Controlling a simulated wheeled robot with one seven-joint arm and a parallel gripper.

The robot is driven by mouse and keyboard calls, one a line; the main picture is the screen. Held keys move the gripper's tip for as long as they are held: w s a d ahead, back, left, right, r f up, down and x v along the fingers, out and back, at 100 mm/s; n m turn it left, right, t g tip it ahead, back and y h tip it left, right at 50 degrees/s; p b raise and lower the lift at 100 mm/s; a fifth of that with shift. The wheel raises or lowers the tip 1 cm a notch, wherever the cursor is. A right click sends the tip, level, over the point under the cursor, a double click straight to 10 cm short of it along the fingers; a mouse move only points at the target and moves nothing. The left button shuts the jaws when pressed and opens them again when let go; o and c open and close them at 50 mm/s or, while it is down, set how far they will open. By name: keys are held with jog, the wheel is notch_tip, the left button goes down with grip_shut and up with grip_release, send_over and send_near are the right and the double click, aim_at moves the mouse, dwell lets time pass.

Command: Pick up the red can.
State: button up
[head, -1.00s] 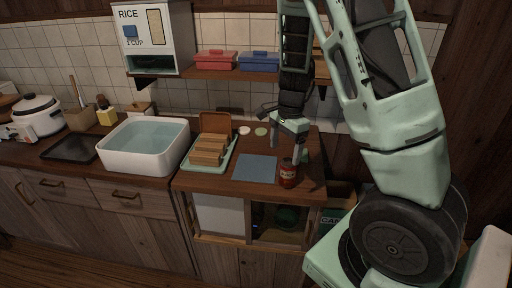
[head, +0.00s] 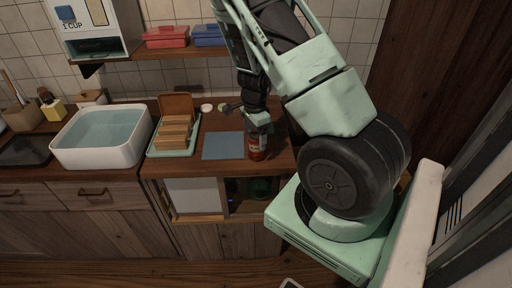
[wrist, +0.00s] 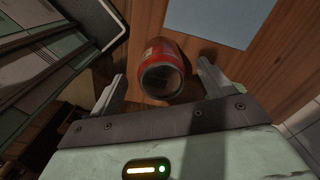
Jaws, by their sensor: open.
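The red can (head: 257,150) stands near the front right of the wooden counter, beside the blue-grey mat (head: 223,146). In the wrist view the can (wrist: 161,68) shows from above and lies between my two fingers, just ahead of their tips. My gripper (wrist: 160,80) is open, with a gap between each finger and the can. In the head view my gripper (head: 258,124) is at the can and hides its upper part.
A green tray (head: 157,149) with wooden blocks stands left of the mat, and a white basin (head: 72,158) of water is farther left. A shelf (head: 170,53) with red and blue boxes is above. The counter's front edge is close to the can.

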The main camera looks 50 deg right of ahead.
jog(key=shift+d+f, duration=0.15)
jog(key=shift+f, duration=2.6)
jog(key=shift+c, duration=0.3)
jog(key=c, duration=1)
